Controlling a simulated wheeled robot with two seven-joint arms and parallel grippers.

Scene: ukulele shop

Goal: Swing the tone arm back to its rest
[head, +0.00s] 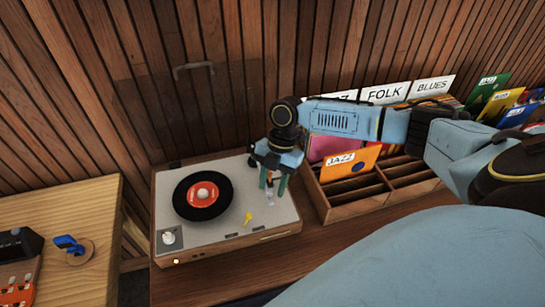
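The turntable (225,244) has a pale deck with a wooden edge. A black record (185,207) with a red label lies on its platter. My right gripper (272,187) points down over the deck's right side, its two green fingers apart. A small pale, silvery piece (270,200) shows between and just below the fingers. It may be part of the tone arm; most of that area is hidden by the gripper, and I cannot tell whether they touch. A small yellow piece (248,218) sits on the deck right of the record. My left gripper is out of view.
A clear lid with a handle (193,67) stands raised behind the turntable. A wooden record crate (330,212) with genre cards is close on the right, under my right arm. A wooden table (75,205) with a blue item (69,244) is at left.

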